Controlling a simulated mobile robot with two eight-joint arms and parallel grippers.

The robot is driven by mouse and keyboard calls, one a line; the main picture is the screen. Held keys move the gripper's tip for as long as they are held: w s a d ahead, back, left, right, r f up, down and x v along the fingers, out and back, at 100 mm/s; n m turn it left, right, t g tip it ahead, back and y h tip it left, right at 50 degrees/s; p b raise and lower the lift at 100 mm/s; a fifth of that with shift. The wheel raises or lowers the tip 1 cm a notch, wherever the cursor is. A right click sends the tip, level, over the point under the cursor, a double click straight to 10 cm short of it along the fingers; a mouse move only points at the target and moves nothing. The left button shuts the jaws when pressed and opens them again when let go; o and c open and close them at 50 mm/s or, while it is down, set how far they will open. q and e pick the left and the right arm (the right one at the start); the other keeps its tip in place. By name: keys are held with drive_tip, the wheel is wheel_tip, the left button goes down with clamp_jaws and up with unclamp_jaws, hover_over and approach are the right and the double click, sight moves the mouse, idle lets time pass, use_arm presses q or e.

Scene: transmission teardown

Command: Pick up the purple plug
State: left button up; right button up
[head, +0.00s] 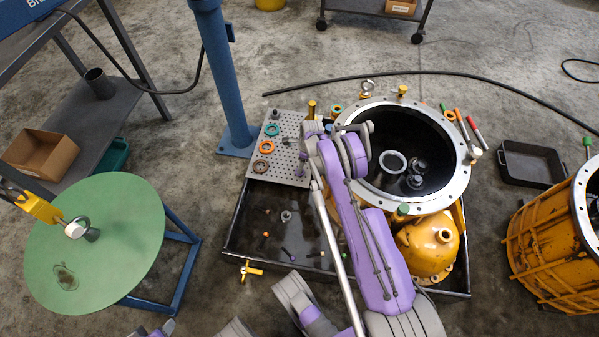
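A small purple piece (302,157), which may be the purple plug, shows at the right side of the perforated plate (290,135), close beside my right arm's end. A thin purple bolt-like piece (288,254) lies in the dark drip tray (238,222). I cannot tell for certain which is the plug. My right arm reaches up from the bottom over the tray; its gripper (309,150) is at the plate's right edge, mostly hidden by its own wrist, so its fingers are unclear. My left gripper (153,331) only just shows at the bottom edge, cut off.
An orange housing (428,247) with an open silver flange stands right of the plate. Coloured rings and several small bolts lie on the plate and tray. A blue post (222,80) stands behind, a green round table (120,240) at left, a second orange housing (545,245) at right.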

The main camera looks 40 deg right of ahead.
drive_tip(key=f, duration=0.2)
drive_tip(key=f+b, duration=0.1)
drive_tip(key=f, duration=0.1)
drive_tip(key=shift+w+a+f, duration=0.1)
drive_tip(key=shift+w, duration=0.2)
clamp_jaws()
